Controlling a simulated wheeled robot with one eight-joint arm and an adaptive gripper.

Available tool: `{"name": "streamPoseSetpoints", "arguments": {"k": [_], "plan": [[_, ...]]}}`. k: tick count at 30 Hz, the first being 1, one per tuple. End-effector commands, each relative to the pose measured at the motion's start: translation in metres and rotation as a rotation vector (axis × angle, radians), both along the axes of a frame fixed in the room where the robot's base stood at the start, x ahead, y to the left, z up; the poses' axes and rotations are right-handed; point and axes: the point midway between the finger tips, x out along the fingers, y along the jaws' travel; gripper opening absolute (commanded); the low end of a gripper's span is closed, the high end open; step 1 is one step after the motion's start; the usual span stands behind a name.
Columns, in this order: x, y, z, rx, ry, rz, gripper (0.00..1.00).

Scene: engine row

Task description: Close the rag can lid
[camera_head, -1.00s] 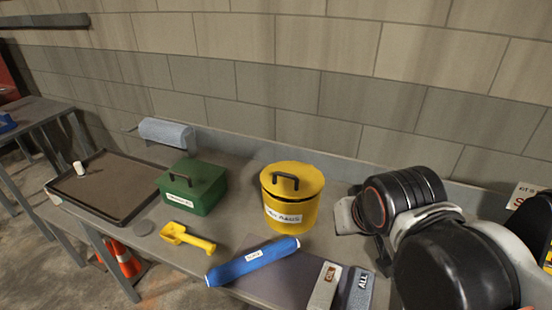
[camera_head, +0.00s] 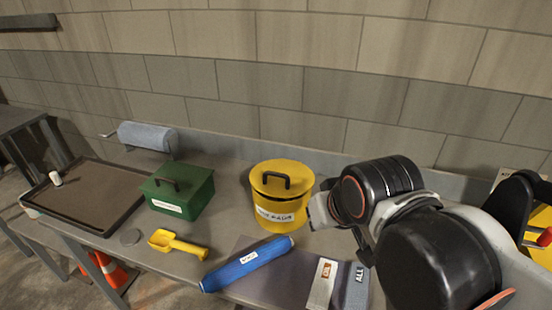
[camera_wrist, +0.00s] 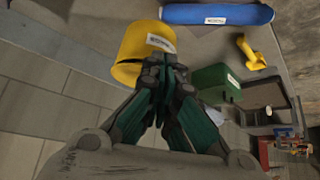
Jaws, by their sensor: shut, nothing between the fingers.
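The yellow rag can (camera_head: 280,214) stands upright on the bench, with a white label on its front.
A green box (camera_head: 180,191) stands left of the can, with a black tray (camera_head: 112,218) further left. A yellow scoop (camera_head: 176,243) and a blue roll (camera_head: 247,264) lie in front. A grey-blue roll (camera_head: 147,136) is behind, near the block wall. Two labelled blocks (camera_head: 338,287) lie at the front.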

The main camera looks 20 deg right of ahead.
Motion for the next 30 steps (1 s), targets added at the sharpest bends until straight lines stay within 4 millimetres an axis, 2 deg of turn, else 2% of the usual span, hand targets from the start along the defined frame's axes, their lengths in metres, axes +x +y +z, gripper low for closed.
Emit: {"name": "streamPoseSetpoints", "arguments": {"k": [8,14,21,30], "plan": [[0.019,0.0,0.018,0.011,0.023,-0.046,0.0],[0.043,0.0,0.037,0.023,0.048,-0.104,0.0],[0.093,0.003,0.066,0.038,0.086,-0.222,0.0],[0.162,0.01,0.088,0.049,0.118,-0.39,0.0]]}}
